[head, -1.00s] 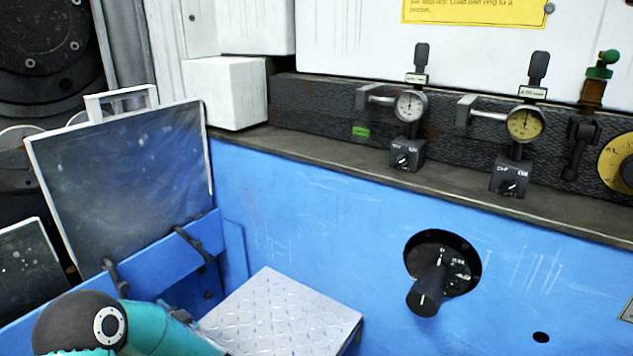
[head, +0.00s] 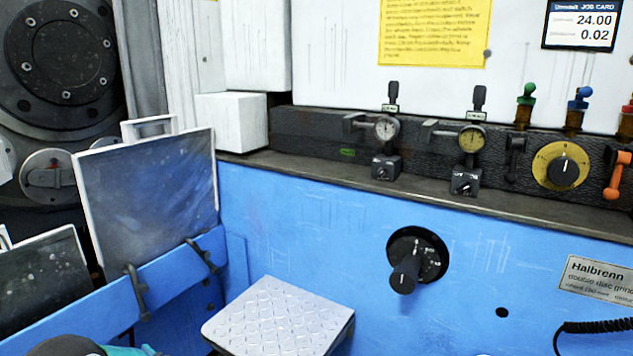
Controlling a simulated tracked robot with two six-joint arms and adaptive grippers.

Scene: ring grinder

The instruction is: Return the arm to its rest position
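A small part of my teal and dark arm (head: 80,346) shows at the bottom left edge of the head view. Neither gripper is in the picture, so I cannot see whether they hold anything. The blue machine front (head: 320,220) fills the middle, with a black rotary knob (head: 405,275) sticking out of it. The arm part is apart from this knob.
A diamond-plate step (head: 280,318) juts out at the bottom centre. A framed clear guard (head: 148,205) stands at left. Two dial gauges (head: 386,128) (head: 471,139), a yellow dial (head: 561,166) and an orange lever (head: 617,177) line the ledge. A coiled cable (head: 600,326) is lower right.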

